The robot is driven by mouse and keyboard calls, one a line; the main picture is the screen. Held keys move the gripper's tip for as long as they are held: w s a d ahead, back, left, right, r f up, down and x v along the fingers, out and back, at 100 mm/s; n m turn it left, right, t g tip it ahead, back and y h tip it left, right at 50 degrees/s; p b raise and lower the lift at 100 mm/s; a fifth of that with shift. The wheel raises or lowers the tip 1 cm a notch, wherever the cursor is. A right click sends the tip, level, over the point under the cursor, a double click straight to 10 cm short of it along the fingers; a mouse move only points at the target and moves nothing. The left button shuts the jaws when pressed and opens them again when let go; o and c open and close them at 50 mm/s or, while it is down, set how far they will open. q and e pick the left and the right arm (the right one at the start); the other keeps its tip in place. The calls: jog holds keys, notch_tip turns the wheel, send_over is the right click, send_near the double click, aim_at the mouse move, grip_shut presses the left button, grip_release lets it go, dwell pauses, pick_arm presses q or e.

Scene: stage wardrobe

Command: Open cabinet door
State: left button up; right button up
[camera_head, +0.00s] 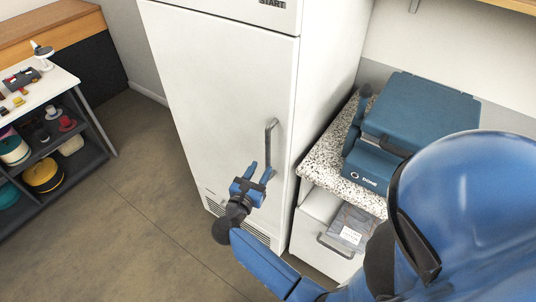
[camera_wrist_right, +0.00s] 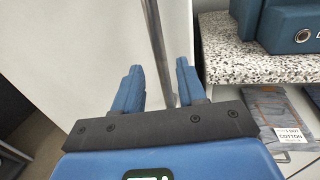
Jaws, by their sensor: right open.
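A tall white cabinet (camera_head: 215,100) stands in the middle of the head view, and its door is shut. A grey vertical bar handle (camera_head: 270,142) sits near the door's right edge. My right gripper (camera_head: 260,168) is open at the lower end of the handle. In the right wrist view, the handle (camera_wrist_right: 158,45) runs down between the two blue fingers (camera_wrist_right: 158,75), closer to the right one; I cannot tell whether they touch. My left gripper is in neither view.
Right of the cabinet, a speckled counter (camera_head: 322,158) holds a blue boxy machine (camera_head: 420,105). Below is a white drawer front (camera_head: 318,215) with a packet (camera_head: 350,228) by it. A shelf unit (camera_head: 95,120) with spools stands left. Floor (camera_head: 150,185) before the cabinet is clear.

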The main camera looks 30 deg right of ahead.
aim_at(267, 159)
jog(key=p+x, duration=0.1)
jog(key=x, duration=0.5)
jog(key=shift+w+d, duration=0.2)
jog(key=shift+d, duration=0.1)
grip_shut()
